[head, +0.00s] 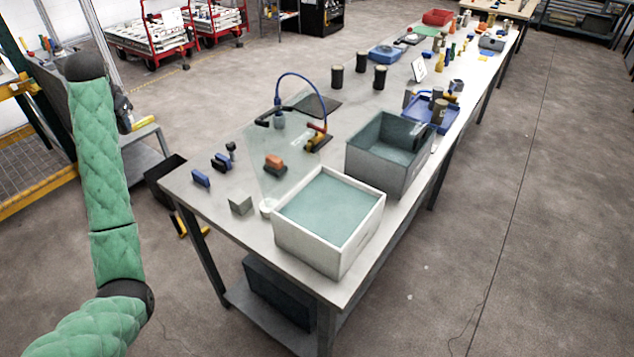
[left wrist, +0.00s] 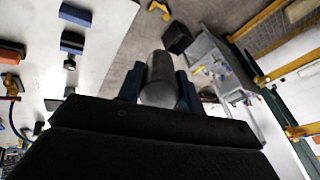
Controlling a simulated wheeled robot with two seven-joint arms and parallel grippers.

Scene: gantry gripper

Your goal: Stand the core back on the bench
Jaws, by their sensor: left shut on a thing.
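My left gripper (left wrist: 159,90) is shut on a dark grey cylinder, the core (left wrist: 160,72), which sits between its two blue-grey fingers in the left wrist view. In the head view the left gripper (head: 123,108) is a small dark shape beside my green arm, off the bench's left end and above the floor side. I cannot make out the core there. The bench (head: 225,270) is a long grey table running away to the upper right. Similar dark cylinders stand upright on it: one (head: 336,78), another (head: 361,62) and a third (head: 380,77). My right gripper is not in view.
A white bin (head: 290,240) and a grey bin (head: 362,163) stand along the bench's right side. Blue blocks (head: 201,178), a grey block (head: 240,205), an orange-topped block (head: 275,163) and a blue-hosed fixture (head: 279,120) occupy the near end. A grey cart (head: 148,160) stands left.

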